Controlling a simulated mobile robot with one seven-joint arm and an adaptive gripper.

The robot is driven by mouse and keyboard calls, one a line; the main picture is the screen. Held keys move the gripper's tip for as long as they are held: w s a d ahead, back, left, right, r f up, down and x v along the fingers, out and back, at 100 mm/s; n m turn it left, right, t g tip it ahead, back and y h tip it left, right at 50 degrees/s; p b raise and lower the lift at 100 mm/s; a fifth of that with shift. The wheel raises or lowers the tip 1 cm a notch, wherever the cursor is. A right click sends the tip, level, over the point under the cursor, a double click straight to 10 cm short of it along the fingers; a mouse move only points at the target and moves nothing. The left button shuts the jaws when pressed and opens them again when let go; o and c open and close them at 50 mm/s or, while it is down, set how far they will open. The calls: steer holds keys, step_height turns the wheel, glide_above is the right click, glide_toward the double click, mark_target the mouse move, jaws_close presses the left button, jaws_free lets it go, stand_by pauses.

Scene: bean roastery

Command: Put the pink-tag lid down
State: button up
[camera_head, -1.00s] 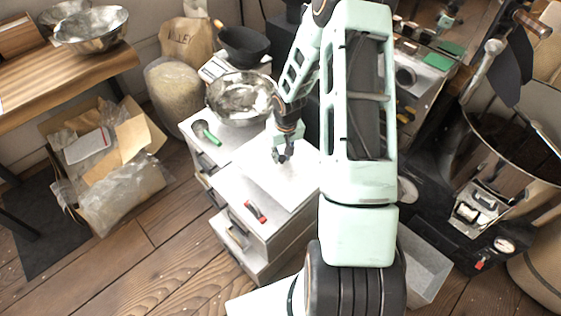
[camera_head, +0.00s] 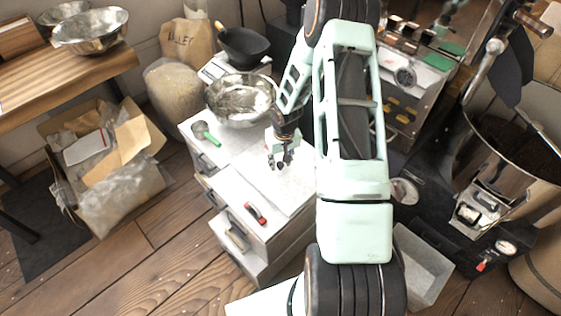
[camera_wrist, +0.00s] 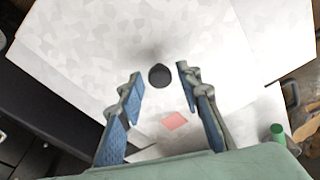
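The lid (camera_head: 262,180) is a pale, flat plate lying on the white cabinet top in the head view. In the wrist view the lid (camera_wrist: 215,95) has a round black knob (camera_wrist: 160,76) and a pink tag (camera_wrist: 174,121). My gripper (camera_head: 281,162) is over the lid. In the wrist view my gripper (camera_wrist: 160,73) is open, with its fingers apart on either side of the knob and a visible gap at each side. How high the fingertips are above the lid is hard to tell.
A metal bowl (camera_head: 241,97) stands behind my gripper. A green-handled tool (camera_head: 207,134) lies left on the cabinet, and a red-handled item (camera_head: 256,213) is near the front. A grey bin (camera_head: 424,265) and a roaster drum (camera_head: 520,150) are at right.

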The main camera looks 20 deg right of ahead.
mark_target(282, 173)
steer(key=shift+r, duration=0.1)
steer(key=r, duration=0.4)
steer(key=s+r+p, duration=0.1)
steer(key=r, duration=0.3)
steer(key=r+p, duration=0.1)
steer(key=r, duration=0.2)
steer(key=shift+s+r, duration=0.4)
